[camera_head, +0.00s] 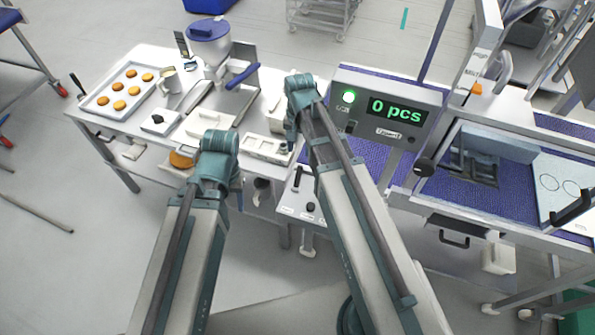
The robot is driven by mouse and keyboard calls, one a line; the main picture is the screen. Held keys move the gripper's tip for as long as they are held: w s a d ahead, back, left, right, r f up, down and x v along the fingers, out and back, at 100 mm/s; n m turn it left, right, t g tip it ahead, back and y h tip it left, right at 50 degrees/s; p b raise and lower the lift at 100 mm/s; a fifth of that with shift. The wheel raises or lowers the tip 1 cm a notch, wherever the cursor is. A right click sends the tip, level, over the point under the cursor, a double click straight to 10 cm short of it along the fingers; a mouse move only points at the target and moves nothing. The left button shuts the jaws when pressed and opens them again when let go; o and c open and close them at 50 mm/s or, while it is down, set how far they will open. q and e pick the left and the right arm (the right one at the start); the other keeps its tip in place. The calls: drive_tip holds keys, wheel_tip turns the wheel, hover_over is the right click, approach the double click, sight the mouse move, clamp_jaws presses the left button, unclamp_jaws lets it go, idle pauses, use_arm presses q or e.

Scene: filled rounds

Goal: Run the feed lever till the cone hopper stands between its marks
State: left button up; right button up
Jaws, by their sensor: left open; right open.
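The cone hopper (210,50), a pale funnel with a purple-blue rim, stands at the back of the white table on the left. Its marks and fill level are too small to make out. A blue bar-like handle (242,76) sits just right of the hopper. A black-handled lever (297,178) stands on a small white panel between my arms. I cannot tell which of these is the feed lever. My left arm reaches up to a teal joint in front of the table, and my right arm to one further right. Neither gripper's fingertips can be made out.
A tray (92,107) of several orange-brown rounds lies on the table's left, beside a metal jug (168,82). A purple conveyor belt (490,192) runs right.

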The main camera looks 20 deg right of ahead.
sight(299, 170)
wheel_tip(299, 170, down, 13)
drive_tip(key=b, duration=1.2)
drive_tip(key=shift+r, duration=0.1)
clamp_jaws()
idle(0.7)
